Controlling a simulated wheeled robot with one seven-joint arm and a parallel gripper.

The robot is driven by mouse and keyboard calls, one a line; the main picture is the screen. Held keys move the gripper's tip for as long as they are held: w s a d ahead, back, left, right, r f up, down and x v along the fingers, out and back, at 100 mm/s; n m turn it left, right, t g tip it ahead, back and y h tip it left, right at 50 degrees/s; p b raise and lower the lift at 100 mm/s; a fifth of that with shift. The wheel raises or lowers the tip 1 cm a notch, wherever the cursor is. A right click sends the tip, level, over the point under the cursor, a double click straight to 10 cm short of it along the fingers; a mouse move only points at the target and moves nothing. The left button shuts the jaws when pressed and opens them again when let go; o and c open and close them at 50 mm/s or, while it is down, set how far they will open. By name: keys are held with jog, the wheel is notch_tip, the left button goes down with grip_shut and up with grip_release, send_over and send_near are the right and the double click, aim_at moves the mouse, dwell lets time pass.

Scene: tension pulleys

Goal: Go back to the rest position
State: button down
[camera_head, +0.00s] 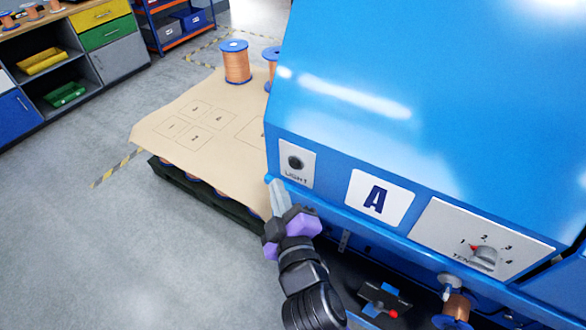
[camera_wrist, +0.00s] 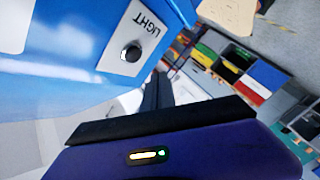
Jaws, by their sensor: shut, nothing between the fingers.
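My gripper (camera_head: 274,186) is shut and empty in the head view, its fingers pointing up in the picture at the lower left edge of the blue machine. It lies just below the machine's LIGHT panel (camera_head: 296,164), which carries a round dark knob or button. In the wrist view my gripper's shut fingers (camera_wrist: 157,85) show as dark bars close together, and the LIGHT panel (camera_wrist: 121,68) is at the upper left of them. The fingertips appear close to the machine's edge; I cannot tell whether they touch it.
The blue machine (camera_head: 400,60) fills the right side, with a TENSION dial (camera_head: 484,257) and a copper spool (camera_head: 457,306) below. At left stands a pallet with a cardboard sheet (camera_head: 160,118) and copper spools (camera_head: 237,66). Shelving (camera_head: 80,50) lies beyond; grey floor (camera_head: 80,240) is free at lower left.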

jog(key=shift+s+a, duration=0.4)
jog(key=shift+s, duration=0.35)
notch_tip(320, 180, up, 3)
jog(key=s+m+y, duration=0.1)
jog(key=s+y, duration=0.1)
jog(key=s, duration=0.1)
jog(key=s+d+f+m+h, duration=0.1)
jog(key=s+d+m, duration=0.3)
jog(key=s+d, duration=0.4)
jog(key=s+d+f+m+g+h, duration=0.1)
jog(key=s+d+f+m+h, duration=0.1)
jog(key=s+d, duration=0.6)
jog(key=s+d+f+m+h, duration=0.2)
jog(key=s+d+m, duration=0.4)
jog(key=s, duration=1)
jog(key=shift+d+f+g+h, duration=0.2)
jog(key=shift+d+g+h, duration=0.2)
jog(key=shift+d+h, duration=0.7)
jog(key=shift+d, duration=0.2)
